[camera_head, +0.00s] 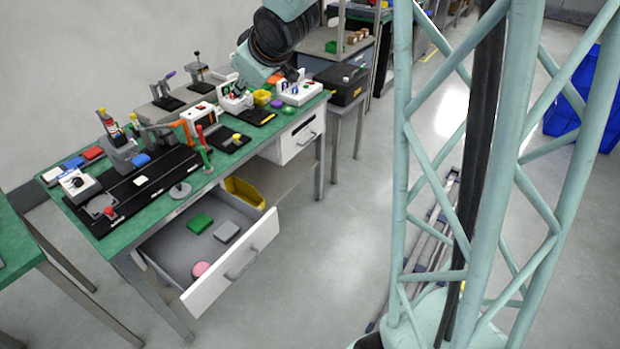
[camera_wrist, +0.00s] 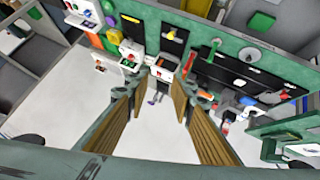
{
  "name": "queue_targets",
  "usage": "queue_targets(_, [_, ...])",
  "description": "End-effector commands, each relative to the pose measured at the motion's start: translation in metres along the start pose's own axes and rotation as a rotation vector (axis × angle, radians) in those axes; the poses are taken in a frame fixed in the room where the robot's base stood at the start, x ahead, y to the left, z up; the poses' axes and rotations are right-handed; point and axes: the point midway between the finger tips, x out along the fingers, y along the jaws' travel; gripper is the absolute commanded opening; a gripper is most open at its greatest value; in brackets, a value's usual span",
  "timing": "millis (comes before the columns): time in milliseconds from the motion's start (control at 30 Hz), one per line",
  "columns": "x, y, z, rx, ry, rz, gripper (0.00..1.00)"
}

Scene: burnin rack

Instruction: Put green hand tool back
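The green hand tool (camera_head: 204,152) stands near the front edge of the workbench (camera_head: 235,160), between a small black mat and a long black board. It is slim, with a red part at its top. It also appears in the wrist view (camera_wrist: 215,46), right of and beyond my fingers. My gripper (camera_wrist: 161,82) is open, with its two fingers wide apart and nothing visible between them. In the head view my wrist hangs over the right part of the bench and my fingertips are hidden.
An open drawer (camera_head: 262,243) sticks out below the bench, holding a green block (camera_head: 200,222), a grey block (camera_head: 227,231) and a pink round piece (camera_head: 200,268). Another drawer (camera_head: 300,136) is closed.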

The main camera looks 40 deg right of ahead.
Motion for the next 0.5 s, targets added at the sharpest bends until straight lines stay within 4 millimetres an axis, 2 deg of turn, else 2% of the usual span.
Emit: queue_targets(500, [-0.106,-0.016,0.018,0.099,-0.129,0.050,0.22])
